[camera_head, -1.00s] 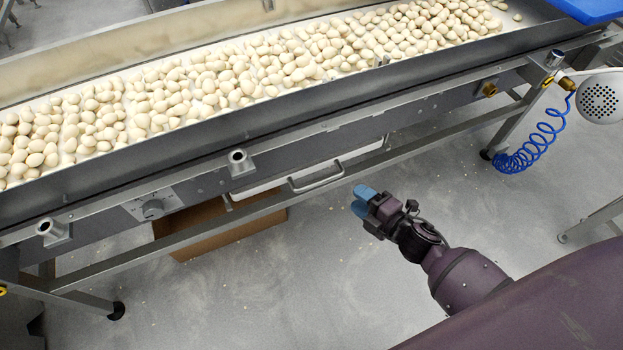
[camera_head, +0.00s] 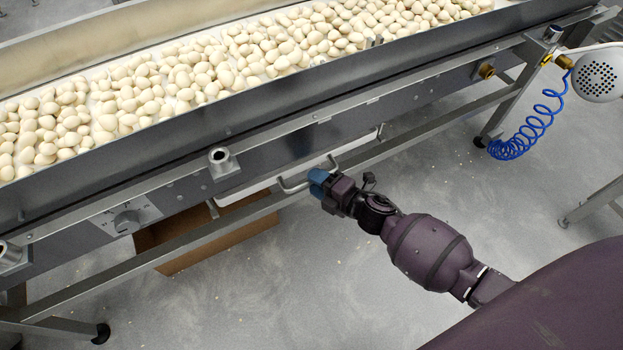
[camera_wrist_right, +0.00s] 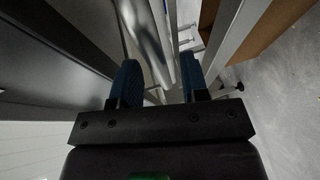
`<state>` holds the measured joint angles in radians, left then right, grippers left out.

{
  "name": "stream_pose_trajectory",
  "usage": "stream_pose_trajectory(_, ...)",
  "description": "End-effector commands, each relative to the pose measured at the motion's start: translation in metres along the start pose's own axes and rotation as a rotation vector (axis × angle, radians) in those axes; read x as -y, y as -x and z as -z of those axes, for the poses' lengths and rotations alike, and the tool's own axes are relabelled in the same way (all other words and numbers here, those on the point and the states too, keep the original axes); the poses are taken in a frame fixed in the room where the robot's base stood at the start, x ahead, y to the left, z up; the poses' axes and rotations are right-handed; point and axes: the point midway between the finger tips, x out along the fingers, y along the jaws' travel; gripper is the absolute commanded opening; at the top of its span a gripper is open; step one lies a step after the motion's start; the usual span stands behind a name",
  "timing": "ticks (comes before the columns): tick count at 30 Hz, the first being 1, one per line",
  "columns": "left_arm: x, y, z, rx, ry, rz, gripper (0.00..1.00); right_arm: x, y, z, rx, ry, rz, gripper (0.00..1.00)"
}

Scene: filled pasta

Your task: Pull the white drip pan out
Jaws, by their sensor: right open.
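The white drip pan (camera_head: 247,188) hangs under the conveyor, with only its pale front edge showing below the grey side panel. Its metal handle (camera_head: 289,187) sticks out at the front, and its right part is hidden by my gripper. My right gripper (camera_head: 318,180) has blue fingertips and is at the handle. In the right wrist view the two blue fingers (camera_wrist_right: 160,82) are apart, with shiny metal bars running between and beyond them. I cannot tell whether the fingers touch the handle. My left gripper is not in view.
A frame rail (camera_head: 215,232) runs along the conveyor close below the pan. A brown cardboard box (camera_head: 225,243) stands on the floor underneath. Pasta pieces (camera_head: 200,80) cover the belt above. A coiled blue hose (camera_head: 530,135) hangs at the right.

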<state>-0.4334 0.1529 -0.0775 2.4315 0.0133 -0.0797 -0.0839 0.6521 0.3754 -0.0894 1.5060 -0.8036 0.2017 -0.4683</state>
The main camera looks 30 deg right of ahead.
Motion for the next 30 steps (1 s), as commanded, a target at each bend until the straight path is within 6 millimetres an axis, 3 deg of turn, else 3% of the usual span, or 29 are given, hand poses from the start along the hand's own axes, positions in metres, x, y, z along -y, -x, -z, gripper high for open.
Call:
stream_pose_trajectory(6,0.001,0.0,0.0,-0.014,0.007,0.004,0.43,0.001,-0.015,0.0,0.001,0.0,0.001,0.41)
stream_pose_trajectory(15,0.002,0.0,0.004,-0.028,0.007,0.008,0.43,0.0,-0.017,0.0,0.001,0.001,0.0,0.41)
stream_pose_trajectory(16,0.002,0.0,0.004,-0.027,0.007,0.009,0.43,0.0,-0.017,0.0,0.001,0.001,0.0,0.4)
stream_pose_trajectory(24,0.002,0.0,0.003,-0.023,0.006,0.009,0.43,0.0,-0.016,0.0,0.001,0.0,0.0,0.0)
stream_pose_trajectory(30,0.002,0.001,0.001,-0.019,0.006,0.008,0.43,0.0,-0.016,0.0,0.001,0.0,0.0,0.0)
